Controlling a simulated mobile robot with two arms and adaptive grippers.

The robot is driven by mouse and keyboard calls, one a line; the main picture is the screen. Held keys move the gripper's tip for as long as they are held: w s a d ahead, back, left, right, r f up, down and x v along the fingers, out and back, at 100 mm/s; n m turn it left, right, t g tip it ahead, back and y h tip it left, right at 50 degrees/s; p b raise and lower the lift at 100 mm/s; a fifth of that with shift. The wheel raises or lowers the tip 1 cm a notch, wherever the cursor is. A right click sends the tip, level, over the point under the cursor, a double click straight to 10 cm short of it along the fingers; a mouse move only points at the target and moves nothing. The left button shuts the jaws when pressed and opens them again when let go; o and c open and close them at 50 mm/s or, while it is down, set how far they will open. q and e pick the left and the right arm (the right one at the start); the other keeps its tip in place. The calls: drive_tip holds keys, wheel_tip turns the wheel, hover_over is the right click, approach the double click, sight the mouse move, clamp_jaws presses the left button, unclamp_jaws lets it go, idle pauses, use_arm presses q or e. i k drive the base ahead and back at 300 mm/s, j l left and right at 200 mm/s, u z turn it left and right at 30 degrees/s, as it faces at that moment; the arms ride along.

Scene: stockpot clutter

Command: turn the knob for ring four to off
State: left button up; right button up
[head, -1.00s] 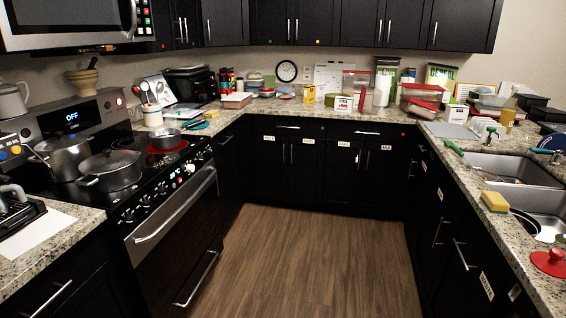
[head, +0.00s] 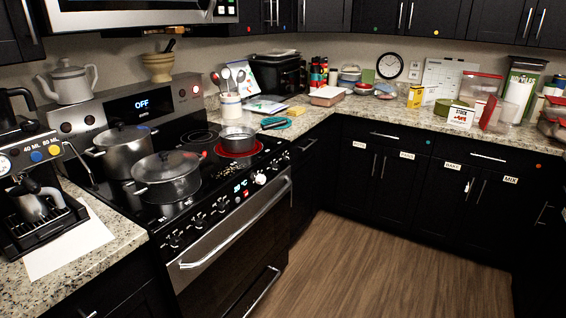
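The black stove (head: 225,262) stands at the left with a row of knobs on its front edge. Dark knobs (head: 174,240) sit at the near end of the row. A lighter, whitish knob (head: 260,179) sits right of a small lit display (head: 240,185). A red light (head: 196,89) shows on the back panel, whose display (head: 141,105) reads OFF. The knob labels are too small to read, so I cannot tell which is ring four's. Neither gripper is in view.
Two lidded pots (head: 166,178) stand on the stove's left side. A coffee machine (head: 35,190) stands on the near left counter. A utensil crock (head: 230,105) and teal mitt (head: 276,124) sit right of the stove. The wooden floor (head: 370,270) before the stove is clear.

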sight(287, 159)
drive_tip(key=i+l+u, duration=0.2)
drive_tip(key=u, duration=0.25)
drive_tip(key=i+l+u, duration=0.25)
drive_tip(key=u, duration=0.2)
drive_tip(key=i+l+u, duration=0.1)
drive_tip(key=l, duration=0.25)
drive_tip(key=i+l, duration=0.25)
drive_tip(key=i+l+u, duration=0.15)
drive_tip(key=l, duration=0.3)
drive_tip(key=i+l, duration=0.15)
drive_tip(key=l, duration=0.25)
drive_tip(key=i+l+u, duration=0.15)
drive_tip(key=l, duration=0.2)
drive_tip(key=i+l+u, duration=0.1)
drive_tip(key=l, duration=0.3)
